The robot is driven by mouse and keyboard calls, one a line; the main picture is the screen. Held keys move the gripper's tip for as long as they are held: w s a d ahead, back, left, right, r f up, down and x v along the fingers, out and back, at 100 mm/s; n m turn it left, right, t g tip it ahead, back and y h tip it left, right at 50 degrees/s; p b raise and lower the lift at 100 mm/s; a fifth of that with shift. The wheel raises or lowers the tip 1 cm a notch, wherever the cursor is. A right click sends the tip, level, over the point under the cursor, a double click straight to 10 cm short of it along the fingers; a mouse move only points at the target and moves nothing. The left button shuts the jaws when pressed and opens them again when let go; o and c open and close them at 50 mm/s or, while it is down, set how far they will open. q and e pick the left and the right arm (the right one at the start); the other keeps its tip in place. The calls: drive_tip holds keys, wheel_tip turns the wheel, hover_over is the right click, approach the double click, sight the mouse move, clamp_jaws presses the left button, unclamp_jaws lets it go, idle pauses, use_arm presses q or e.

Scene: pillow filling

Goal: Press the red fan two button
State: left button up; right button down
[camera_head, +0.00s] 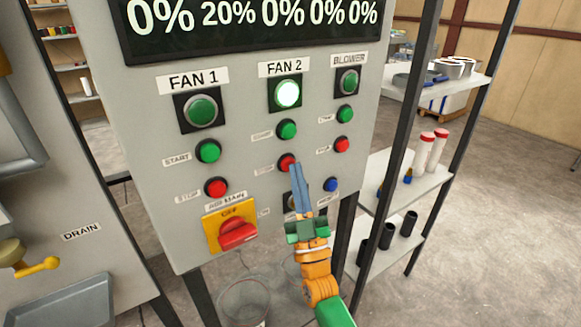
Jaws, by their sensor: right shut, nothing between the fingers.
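The control panel (145,130) fills the middle of the view. The red fan two stop button (285,161) sits below the green fan two start button (287,129). The fan two lamp (287,94) above them glows bright. My right gripper (296,170) is shut and empty, with its blue fingertips at the red fan two button's lower right edge. The tips overlap part of the button, and I cannot tell whether they touch it. My left gripper is not in view.
Fan one's red button (216,187) and a red rotary switch (238,232) on a yellow plate are to the left. The blower's red button (341,145) and a blue button (331,185) are to the right. A shelf rack (440,178) stands right of the panel.

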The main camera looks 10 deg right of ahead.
drive_tip(key=shift+w, duration=0.2)
drive_tip(key=shift+r, duration=0.1)
idle(0.4)
drive_tip(key=shift+s+d+p, duration=0.25)
drive_tip(key=shift+s+p, duration=0.35)
drive_tip(key=shift+s, duration=0.25)
drive_tip(key=s+p, duration=0.1)
drive_tip(key=s+d+p, duration=0.1)
drive_tip(key=s, duration=0.1)
drive_tip(key=s+p, duration=0.1)
drive_tip(key=shift+s+d, duration=0.35)
